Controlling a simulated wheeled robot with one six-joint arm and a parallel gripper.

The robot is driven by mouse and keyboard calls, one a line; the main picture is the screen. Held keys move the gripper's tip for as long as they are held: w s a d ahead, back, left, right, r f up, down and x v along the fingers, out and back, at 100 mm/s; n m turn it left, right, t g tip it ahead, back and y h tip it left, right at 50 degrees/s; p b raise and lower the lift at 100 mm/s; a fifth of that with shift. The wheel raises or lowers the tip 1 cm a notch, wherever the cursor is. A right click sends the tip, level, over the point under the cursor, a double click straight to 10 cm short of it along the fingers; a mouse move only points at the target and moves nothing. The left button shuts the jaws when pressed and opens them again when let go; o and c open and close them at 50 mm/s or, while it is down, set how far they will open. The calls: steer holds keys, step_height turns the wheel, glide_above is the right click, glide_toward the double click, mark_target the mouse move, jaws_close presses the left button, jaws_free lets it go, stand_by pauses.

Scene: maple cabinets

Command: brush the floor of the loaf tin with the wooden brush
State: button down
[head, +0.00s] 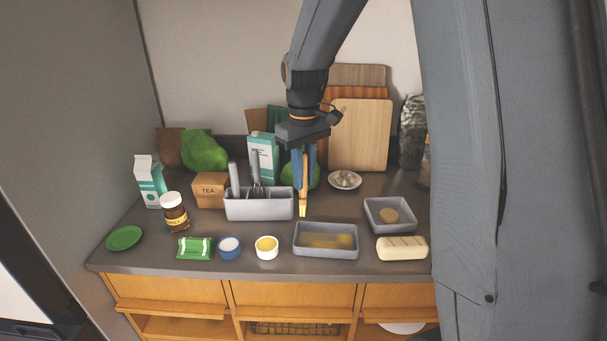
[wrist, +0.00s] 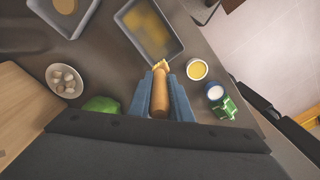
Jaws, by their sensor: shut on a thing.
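My gripper (head: 306,165) is shut on the wooden brush (head: 303,203), which hangs upright with its pale bristles down. In the wrist view the brush (wrist: 160,93) sits between the two blue fingers, bristles pointing toward the tin. The grey loaf tin (head: 325,254) stands near the counter's front edge, a little right of and in front of the brush. Its floor has yellow patches. In the wrist view the tin (wrist: 174,57) lies just beyond the bristles. The bristles appear outside the tin, and I cannot tell their exact height above the counter.
A white cup of yellow stuff (head: 266,248) stands left of the tin. A bread loaf (head: 402,248) and a second grey tin (head: 372,215) are right. A grey utensil holder (head: 258,208) stands left of the brush. A bowl (head: 344,181) is behind.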

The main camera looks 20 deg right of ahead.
mark_target(305, 197)
steer(key=shift+f+b, duration=1.5)
steer(key=shift+f, duration=3)
steer(key=shift+d, duration=0.1)
